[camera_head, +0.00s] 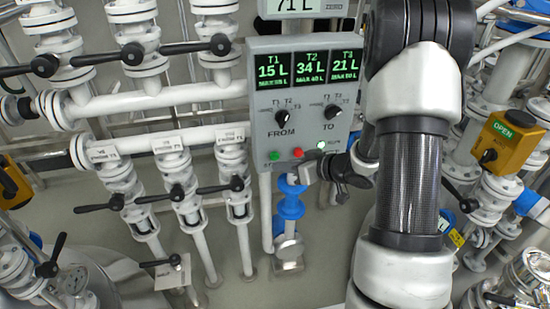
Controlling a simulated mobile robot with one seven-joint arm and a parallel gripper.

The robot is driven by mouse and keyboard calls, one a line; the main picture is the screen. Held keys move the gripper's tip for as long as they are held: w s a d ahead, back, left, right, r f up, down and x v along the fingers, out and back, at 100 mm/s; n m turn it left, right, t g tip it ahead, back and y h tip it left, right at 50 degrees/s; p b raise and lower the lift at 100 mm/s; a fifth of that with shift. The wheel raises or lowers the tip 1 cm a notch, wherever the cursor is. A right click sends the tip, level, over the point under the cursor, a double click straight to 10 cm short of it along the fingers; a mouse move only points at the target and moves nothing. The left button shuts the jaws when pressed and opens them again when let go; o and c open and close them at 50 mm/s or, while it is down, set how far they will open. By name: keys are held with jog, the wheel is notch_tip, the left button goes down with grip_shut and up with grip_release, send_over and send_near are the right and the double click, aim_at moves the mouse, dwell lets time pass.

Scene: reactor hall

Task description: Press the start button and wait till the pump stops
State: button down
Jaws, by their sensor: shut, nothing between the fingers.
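The grey control panel (303,130) hangs in the middle of the view. Its green displays read T1 15 L (272,70), T2 34 L (310,66) and T3 21 L (345,63). Below them are the FROM knob (281,115) and the TO knob (332,111). Along the lower edge are a green button (274,155), a red button (298,152) and a small lamp (321,146) that looks lit. My gripper (306,173) is shut and empty just below the panel, under the red button and apart from it. My arm partly hides the gripper's rear and the panel's right side.
A display reading 71 L (292,5) is cut off at the top. White pipes with black-handled valves (180,192) fill the left. A blue fitting (290,205) stands below the panel. A yellow box marked OPEN (508,141) is at right. Some bare floor shows at lower centre.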

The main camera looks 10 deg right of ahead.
jog(key=s, duration=0.4)
jog(key=shift+s+d, duration=0.1)
jog(key=shift+s, duration=0.1)
dwell(0.5)
jog(key=w+d+r+m+t+h+p, duration=0.1)
jog(key=d+r+h+p, duration=0.15)
jog(key=r, duration=0.45)
jog(key=w+d+r+m+t+h+p, duration=0.1)
jog(key=w+d+r+h, duration=0.1)
jog(key=d+r+h, duration=0.35)
jog(key=s+r+m+g+h, duration=0.1)
jog(key=s+r+h, duration=0.1)
jog(key=s+r, duration=0.45)
jog(key=s+a+r+m+g+y+p, duration=0.1)
jog(key=s+a+r, duration=0.3)
jog(key=s, duration=0.6)
jog(key=s+a+r+m+g+y+p, duration=0.1)
jog(key=s+a+r+g+p, duration=0.1)
jog(key=s, duration=0.8)
jog(key=a+r+g, duration=0.1)
jog(key=a+r, duration=0.1)
jog(key=a, duration=0.1)
jog(key=shift+s+r+g+p, duration=0.15)
jog(key=shift+r+g+p, duration=0.05)
jog(key=shift+g+p, duration=0.2)
